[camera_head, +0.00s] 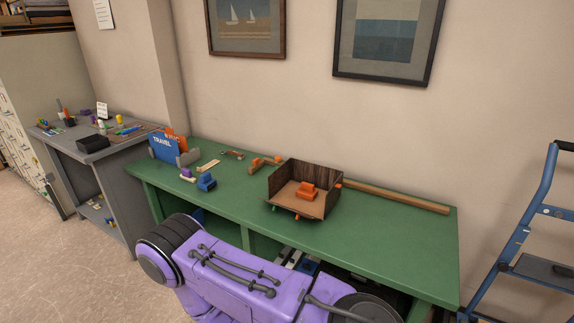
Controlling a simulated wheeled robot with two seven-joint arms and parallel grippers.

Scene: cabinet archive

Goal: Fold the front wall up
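A box (287,176) with dark wooden walls stands on the green workbench (400,245), right of the bench's middle. Its back and side walls are upright. No upright wall shows on its front side, so its tan floor (285,197) is visible. An orange block-like object (307,190) sits inside on the floor. A dark strip runs along the floor's front edge; I cannot tell if it is the front wall folded down. Small green and orange tips stick out around the box's lower edges. Neither of my grippers is in view.
A long wooden bar (400,198) lies right of the box. Small wooden and orange parts (262,163), a blue block (206,182) and a TRAVEL holder (165,147) lie left. A blue ladder (515,235) stands right; a grey cluttered table (75,150) stands left. The bench's front right is clear.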

